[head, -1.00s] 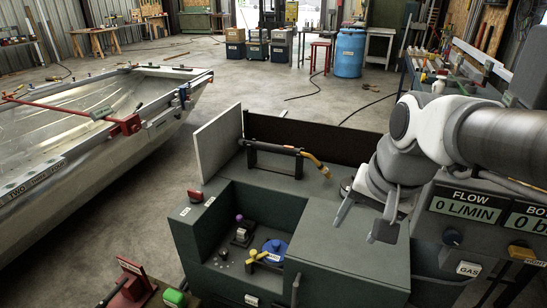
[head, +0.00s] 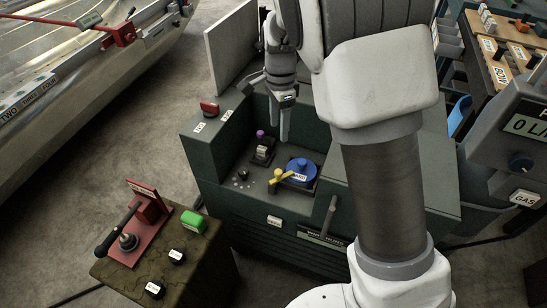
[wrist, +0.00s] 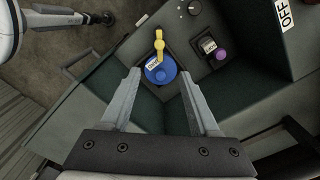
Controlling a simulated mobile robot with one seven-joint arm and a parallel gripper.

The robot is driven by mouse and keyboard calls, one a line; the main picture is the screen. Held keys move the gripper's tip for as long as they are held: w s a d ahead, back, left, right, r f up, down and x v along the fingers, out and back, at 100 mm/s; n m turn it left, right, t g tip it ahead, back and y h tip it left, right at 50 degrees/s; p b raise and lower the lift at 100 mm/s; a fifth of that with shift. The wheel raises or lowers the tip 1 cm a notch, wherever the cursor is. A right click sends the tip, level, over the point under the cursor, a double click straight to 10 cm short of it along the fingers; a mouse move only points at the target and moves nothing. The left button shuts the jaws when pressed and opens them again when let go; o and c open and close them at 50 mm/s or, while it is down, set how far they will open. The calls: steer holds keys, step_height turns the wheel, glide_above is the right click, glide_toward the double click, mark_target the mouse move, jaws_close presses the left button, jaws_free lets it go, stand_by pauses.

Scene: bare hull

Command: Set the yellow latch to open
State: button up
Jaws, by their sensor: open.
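The yellow latch (head: 278,177) sits in the recess of the dark green machine, at the left edge of a round blue cover (head: 302,170) with a white label. In the wrist view the yellow latch (wrist: 159,44) is a bar with a round knob, above the blue cover (wrist: 160,70) and touching or overlapping its edge. My gripper (head: 284,138) hangs above the recess, behind the blue cover in the head view. In the wrist view my gripper (wrist: 162,78) has its fingers spread wide with nothing between them. The fingers frame the blue cover, and the latch lies beyond the tips.
A purple-topped lever (head: 262,142) stands at the back left of the recess. A red switch (head: 209,108) sits on the left wall top. An upright handle (head: 329,214) stands at the front. The side table (head: 215,262) carries a red clamp and green button.

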mark_target(279, 171)
step_height(279, 171, down, 17)
steer(key=b, duration=0.4)
steer(key=shift+f, duration=0.15)
jaws_close()
stand_by(1.3)
